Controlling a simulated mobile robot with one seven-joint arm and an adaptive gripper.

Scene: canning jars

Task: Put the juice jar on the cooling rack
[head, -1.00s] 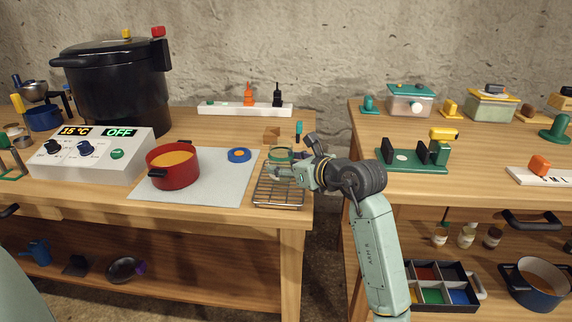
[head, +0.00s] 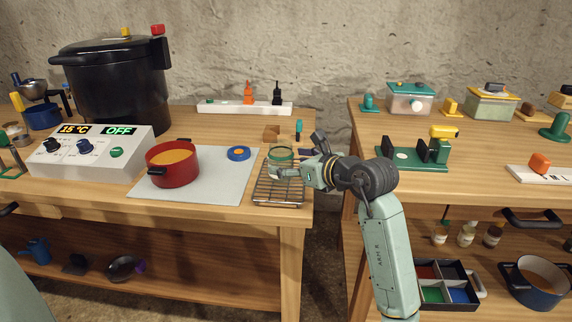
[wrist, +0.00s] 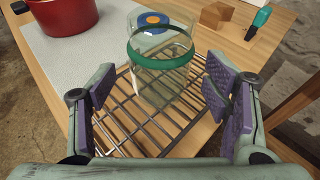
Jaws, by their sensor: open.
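A clear glass jar (head: 281,159) with a green band stands upright on the back part of the wire cooling rack (head: 278,193). It also shows in the wrist view (wrist: 160,78), with the rack's bars (wrist: 135,125) under it. I cannot tell whether it holds any liquid. My gripper (head: 290,172) is open at the near right side of the jar. In the wrist view my gripper's purple-padded fingers (wrist: 160,95) are spread wide, with the jar ahead and between them. Gaps show between both pads and the glass.
A red pot (head: 172,165) and a blue ring (head: 239,154) sit on the grey mat (head: 216,187) left of the rack. A wooden block (wrist: 216,14) and a teal-handled tool (wrist: 258,20) lie behind the rack. A gap separates the two tables.

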